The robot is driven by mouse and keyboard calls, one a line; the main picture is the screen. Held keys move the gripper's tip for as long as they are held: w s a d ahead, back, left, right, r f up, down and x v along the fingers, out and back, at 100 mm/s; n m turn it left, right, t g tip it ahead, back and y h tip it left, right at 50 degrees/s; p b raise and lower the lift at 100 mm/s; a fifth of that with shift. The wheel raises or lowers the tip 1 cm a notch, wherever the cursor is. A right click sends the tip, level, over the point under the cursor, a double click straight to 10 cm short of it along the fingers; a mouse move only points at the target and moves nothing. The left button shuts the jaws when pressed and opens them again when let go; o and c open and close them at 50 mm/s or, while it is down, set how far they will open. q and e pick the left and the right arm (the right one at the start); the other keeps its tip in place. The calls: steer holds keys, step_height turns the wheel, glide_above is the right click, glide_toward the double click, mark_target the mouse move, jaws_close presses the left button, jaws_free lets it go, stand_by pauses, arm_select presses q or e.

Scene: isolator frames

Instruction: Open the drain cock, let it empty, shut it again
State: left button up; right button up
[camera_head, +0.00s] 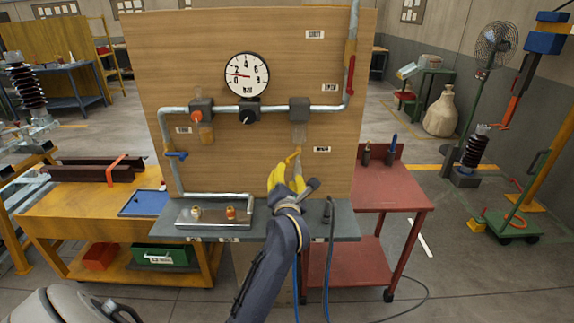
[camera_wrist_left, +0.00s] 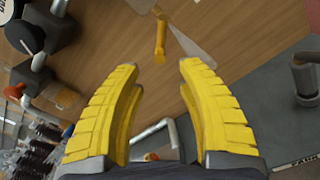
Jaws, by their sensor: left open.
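A yellow lever (camera_head: 293,155), likely the drain cock handle, hangs under the clear bowl (camera_head: 298,133) on the right of the board's pipe. The lever also shows in the left wrist view (camera_wrist_left: 160,42), beyond the fingertips and between their lines. My left gripper (camera_head: 287,173) has yellow fingers spread apart and empty. It is just below and in front of the lever, apart from it. In the left wrist view, the open fingers (camera_wrist_left: 158,72) have bare board between them. My right gripper is not in view.
A round gauge (camera_head: 247,74) is on the wooden board (camera_head: 240,150). A blue-handled valve (camera_head: 175,154) is on the left pipe. A metal tray (camera_head: 214,218) with small fittings lies on the grey shelf (camera_head: 342,220). A red cart (camera_head: 392,198) stands at right.

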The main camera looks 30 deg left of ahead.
mark_target(287, 166)
arm_select(q)
steer(key=shift+x, duration=3.5)
jaws_close()
